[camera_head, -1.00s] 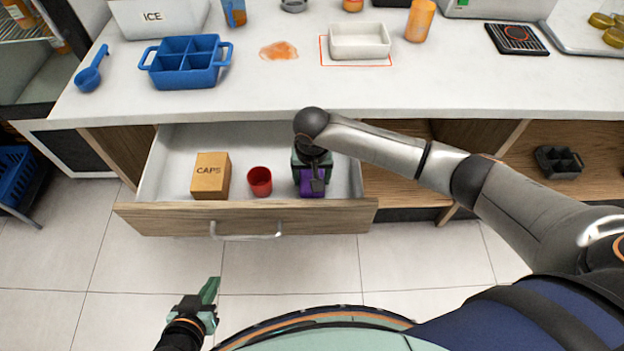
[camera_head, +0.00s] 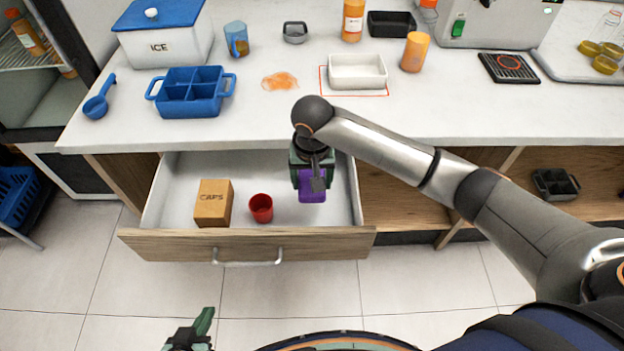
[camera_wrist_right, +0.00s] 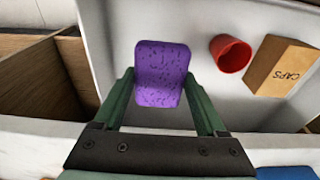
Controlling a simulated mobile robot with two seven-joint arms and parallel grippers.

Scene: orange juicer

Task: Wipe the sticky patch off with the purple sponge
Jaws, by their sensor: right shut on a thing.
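The sticky patch (camera_head: 280,81) is an orange smear on the white counter, between the blue divided tray and the white dish. The purple sponge (camera_head: 312,187) is at the right side of the open drawer (camera_head: 290,205), and it also shows in the right wrist view (camera_wrist_right: 161,75). My right gripper (camera_head: 313,178) points down and is shut on the sponge, with a green finger at each side of it (camera_wrist_right: 163,95). I cannot tell for sure whether the sponge is clear of the drawer floor. My left gripper (camera_head: 203,322) is low at the bottom edge, away from the counter, partly cut off.
The drawer also holds a CAPS box (camera_head: 214,204) and a red cup (camera_head: 261,208). On the counter are the blue divided tray (camera_head: 190,108), a blue scoop (camera_head: 97,106), the white dish (camera_head: 357,72) and an orange cup (camera_head: 415,52). The counter's front strip is clear.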

